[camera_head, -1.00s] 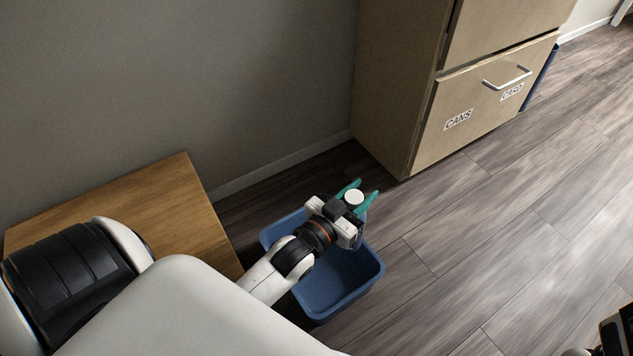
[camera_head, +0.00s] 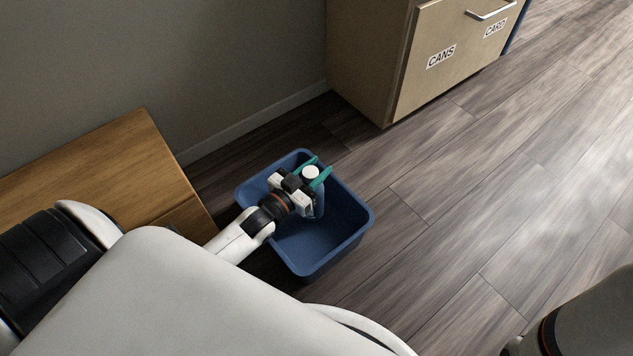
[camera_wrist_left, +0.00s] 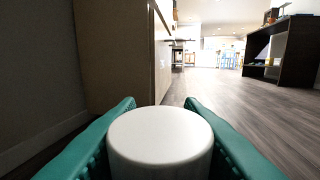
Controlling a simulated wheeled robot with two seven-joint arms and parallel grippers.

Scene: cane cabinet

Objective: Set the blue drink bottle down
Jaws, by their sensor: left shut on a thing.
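The blue drink bottle shows its white cap (camera_head: 311,173) between the green fingers of my left gripper (camera_head: 314,173) in the head view. A bit of its blue body (camera_head: 319,204) shows below the gripper. The bottle is upright, over or inside the blue bin (camera_head: 357,236); I cannot tell whether it touches the bin's floor. In the left wrist view the white cap (camera_wrist_left: 160,137) fills the gap between the two green fingers. My left gripper is shut on the bottle.
A wooden table (camera_head: 95,180) stands left of the bin. A light wood cabinet (camera_head: 372,60) with a drawer labelled CANS (camera_head: 441,57) stands behind. The wood floor (camera_head: 470,190) to the right is clear. A dark shelf unit (camera_wrist_left: 284,50) stands far off in the wrist view.

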